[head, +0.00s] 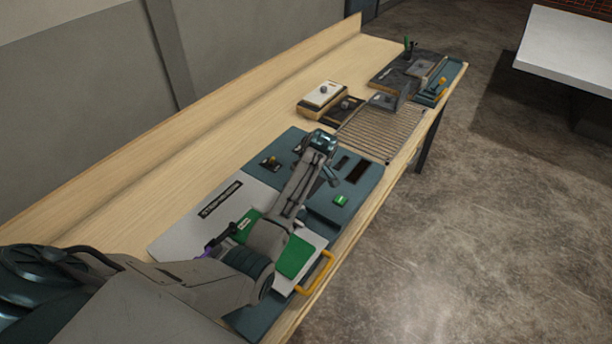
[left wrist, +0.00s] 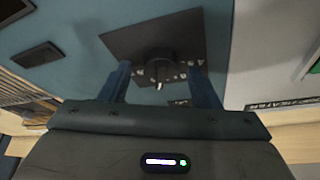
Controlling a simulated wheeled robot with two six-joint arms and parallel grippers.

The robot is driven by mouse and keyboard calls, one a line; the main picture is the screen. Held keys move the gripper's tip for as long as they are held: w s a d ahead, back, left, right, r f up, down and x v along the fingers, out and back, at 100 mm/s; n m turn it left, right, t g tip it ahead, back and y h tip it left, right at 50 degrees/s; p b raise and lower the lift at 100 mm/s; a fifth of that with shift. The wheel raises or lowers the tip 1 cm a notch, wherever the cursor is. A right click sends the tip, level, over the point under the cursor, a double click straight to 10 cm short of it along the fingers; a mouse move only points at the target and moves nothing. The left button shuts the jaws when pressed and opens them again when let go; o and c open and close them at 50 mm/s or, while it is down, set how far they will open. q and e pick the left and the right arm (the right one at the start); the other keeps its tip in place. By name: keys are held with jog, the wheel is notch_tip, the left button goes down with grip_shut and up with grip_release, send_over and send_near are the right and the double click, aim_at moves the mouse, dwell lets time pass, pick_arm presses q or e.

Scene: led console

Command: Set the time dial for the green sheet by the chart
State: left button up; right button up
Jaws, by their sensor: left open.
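A black dial knob (left wrist: 160,65) with a pale pointer sits on a dark square plate with small white marks, on the teal console (head: 362,190). My left gripper (left wrist: 165,88) is open, its two fingers pointing toward the knob's near side; I see no contact. In the head view my left arm crosses the console, and its fingertips are hard to make out. Another small dial (head: 270,162) sits on a dark plate at the console's back. A green sheet (head: 295,257) lies on the pale panel, partly behind my arm. I cannot identify the chart. My right gripper is not in view.
A green button (head: 340,200) and dark slots (head: 357,170) are on the console. A yellow handle (head: 315,275) stands at its front edge. A wire rack (head: 385,132), a cream-topped box (head: 323,93) and a dark tray (head: 395,72) lie farther along the bench.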

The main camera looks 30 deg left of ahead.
pick_arm(q)
jog(key=b+v, duration=0.4)
jog(key=v, duration=0.6)
jog(key=shift+r, duration=0.4)
jog(key=shift+d, duration=0.15)
